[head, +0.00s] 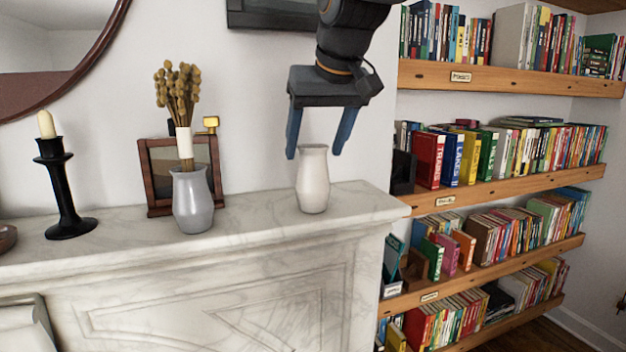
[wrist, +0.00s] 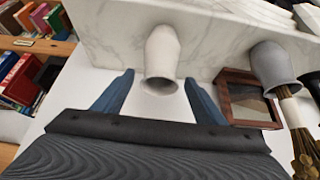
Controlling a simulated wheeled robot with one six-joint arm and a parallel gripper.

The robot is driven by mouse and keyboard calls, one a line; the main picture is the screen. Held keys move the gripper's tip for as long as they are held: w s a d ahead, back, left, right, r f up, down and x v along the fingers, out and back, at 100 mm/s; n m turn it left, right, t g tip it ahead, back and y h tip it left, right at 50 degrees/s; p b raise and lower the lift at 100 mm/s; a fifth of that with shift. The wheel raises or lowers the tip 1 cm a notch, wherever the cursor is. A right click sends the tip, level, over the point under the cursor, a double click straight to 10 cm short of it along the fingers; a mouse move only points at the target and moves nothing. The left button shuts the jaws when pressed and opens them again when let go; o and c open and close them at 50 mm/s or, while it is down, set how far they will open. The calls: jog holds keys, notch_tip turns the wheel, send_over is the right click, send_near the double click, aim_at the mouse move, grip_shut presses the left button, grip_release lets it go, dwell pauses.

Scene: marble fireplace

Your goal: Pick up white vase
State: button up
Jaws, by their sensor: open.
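The white vase (head: 313,182) stands upright on the marble mantel, near its right end. In the wrist view the white vase (wrist: 162,55) shows at the top middle, its open mouth toward the camera. My gripper (head: 314,153) is open with blue fingers pointing down, one on each side of the vase's top in the head view. In the wrist view my gripper (wrist: 156,92) has its fingertips left and right of the vase's mouth, with gaps visible. I cannot tell how far the fingers are from the vase in depth.
A grey vase (head: 192,203) with dried flowers (head: 177,90) stands to the left, before a wooden frame (head: 160,168). A black candlestick (head: 62,190) is farther left. Bookshelves (head: 500,80) fill the right. The mantel (head: 255,202) is bare between the two vases.

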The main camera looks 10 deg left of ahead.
jog(key=shift+p+x, duration=0.4)
jog(key=shift+x, duration=1.1)
jog(key=shift+c, duration=0.2)
grip_shut()
